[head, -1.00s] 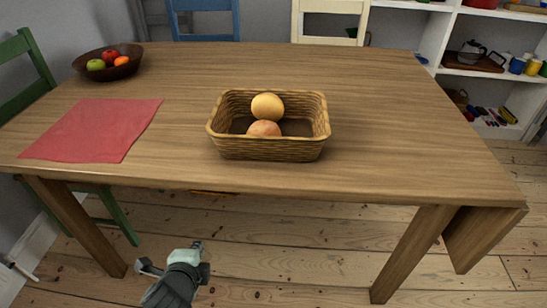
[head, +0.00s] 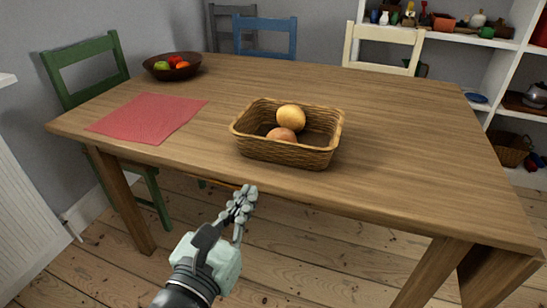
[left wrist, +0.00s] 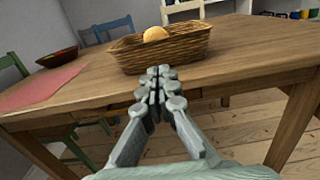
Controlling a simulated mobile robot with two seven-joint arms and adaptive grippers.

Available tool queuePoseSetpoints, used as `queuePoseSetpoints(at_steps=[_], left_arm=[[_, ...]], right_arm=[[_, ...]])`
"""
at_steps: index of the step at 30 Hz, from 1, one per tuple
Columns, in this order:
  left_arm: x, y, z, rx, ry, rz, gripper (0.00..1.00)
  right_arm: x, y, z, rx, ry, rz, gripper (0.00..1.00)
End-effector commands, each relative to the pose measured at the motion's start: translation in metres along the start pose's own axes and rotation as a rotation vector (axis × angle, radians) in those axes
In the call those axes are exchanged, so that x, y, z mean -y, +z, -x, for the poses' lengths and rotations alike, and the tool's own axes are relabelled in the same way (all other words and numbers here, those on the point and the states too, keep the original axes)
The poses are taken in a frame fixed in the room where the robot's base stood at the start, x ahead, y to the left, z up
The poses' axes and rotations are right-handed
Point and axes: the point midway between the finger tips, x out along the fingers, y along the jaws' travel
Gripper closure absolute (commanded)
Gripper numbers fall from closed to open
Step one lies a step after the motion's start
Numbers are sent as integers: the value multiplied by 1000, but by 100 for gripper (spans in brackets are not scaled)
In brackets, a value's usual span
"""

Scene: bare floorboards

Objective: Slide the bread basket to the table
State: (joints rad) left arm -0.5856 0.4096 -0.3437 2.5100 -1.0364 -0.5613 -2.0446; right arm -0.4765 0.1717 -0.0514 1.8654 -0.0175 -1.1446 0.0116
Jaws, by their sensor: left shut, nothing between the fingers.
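The bread basket (head: 290,152) is a brown wicker tray-like basket near the front edge of the wooden table (head: 400,150), with two round bread rolls (head: 291,117) in it. It also shows in the left wrist view (left wrist: 182,50), beyond the fingers. My left gripper (head: 243,200) is shut and empty, in front of the table's front edge and apart from the basket. In the left wrist view its fingertips (left wrist: 160,78) meet and point towards the basket. My right gripper is not in view.
A red cloth (head: 148,117) lies on the table's left part, with a dark fruit bowl (head: 172,70) behind it. Green (head: 92,65), blue (head: 265,37) and cream (head: 383,42) chairs stand around the table. Shelves (head: 500,100) stand at the back right. The tabletop right of the basket is clear.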

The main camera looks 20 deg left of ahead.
Motion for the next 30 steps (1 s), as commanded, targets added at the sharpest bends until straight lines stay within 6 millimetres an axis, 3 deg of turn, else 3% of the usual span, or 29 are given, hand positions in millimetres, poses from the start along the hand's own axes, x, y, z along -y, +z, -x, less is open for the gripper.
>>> queuePoseSetpoints(at_steps=[7, 19, 24, 30], left_arm=[[0, 0, -31, 4, -1, 0, 100], [0, 0, -112, -1, 2, 5, 100], [0, -1, -130, -3, 0, 5, 100], [0, -2, -136, -4, 0, 3, 100]], right_arm=[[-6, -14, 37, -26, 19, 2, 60], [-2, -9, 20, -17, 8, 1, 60], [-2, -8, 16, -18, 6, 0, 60], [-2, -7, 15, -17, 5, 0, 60]])
